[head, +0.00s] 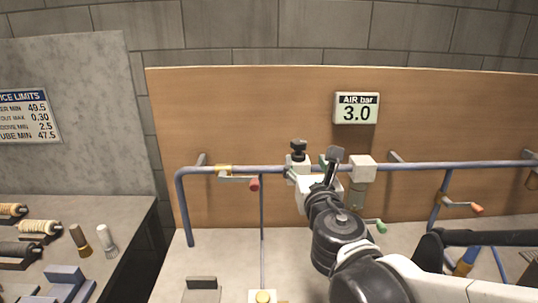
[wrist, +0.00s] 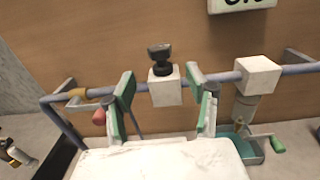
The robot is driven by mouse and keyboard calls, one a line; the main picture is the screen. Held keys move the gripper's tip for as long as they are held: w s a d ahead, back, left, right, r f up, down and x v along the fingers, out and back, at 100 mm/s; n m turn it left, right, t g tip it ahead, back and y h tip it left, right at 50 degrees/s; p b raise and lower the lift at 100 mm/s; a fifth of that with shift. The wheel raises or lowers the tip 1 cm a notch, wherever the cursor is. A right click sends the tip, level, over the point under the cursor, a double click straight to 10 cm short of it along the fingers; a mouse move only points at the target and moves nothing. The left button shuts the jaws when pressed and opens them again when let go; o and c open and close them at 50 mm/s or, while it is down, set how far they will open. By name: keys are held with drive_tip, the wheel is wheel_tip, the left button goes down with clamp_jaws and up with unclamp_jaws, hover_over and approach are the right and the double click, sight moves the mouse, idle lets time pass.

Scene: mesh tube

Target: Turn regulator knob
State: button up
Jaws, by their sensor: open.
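The regulator is a white block with a black knob (head: 298,147) on top, set on the blue pipe. The knob (wrist: 160,55) also shows upright in the wrist view, above the white block (wrist: 165,88). My gripper (wrist: 160,82) is open. Its two green-padded fingers stand left and right of the block in the wrist view, with nothing held between them. The knob looks beyond and slightly above the fingertips, apart from them. In the head view my gripper (head: 318,163) is just right of the knob, and my arm hides part of the pipe.
A display (head: 357,108) on the brown board reads AIR bar 3.0. A red-handled valve (head: 253,184) is left of the regulator. A white box with a grey cylinder (head: 361,170) is right of it. A green handle (head: 377,226) and an orange-handled valve (head: 477,208) are farther right.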

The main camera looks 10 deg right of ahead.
drive_tip(key=shift+s+a, duration=0.1)
drive_tip(key=shift+s, duration=0.85)
drive_tip(key=s+d+f+m+g+h, duration=0.2)
drive_tip(key=s+d+f+m+g, duration=0.15)
drive_tip(key=m, duration=0.65)
drive_tip(key=s+d+f+m+g+h, duration=0.1)
drive_tip(key=s+d+f+m+g, duration=0.3)
drive_tip(key=m, duration=0.6)
drive_tip(key=s+a+f+m+g+y, duration=0.3)
drive_tip(key=s+m, duration=0.5)
drive_tip(key=m, duration=0.6)
drive_tip(key=shift+s+a+f+m+y, duration=0.4)
drive_tip(key=shift+a+f+y, duration=0.55)
drive_tip(key=shift+a, duration=0.35)
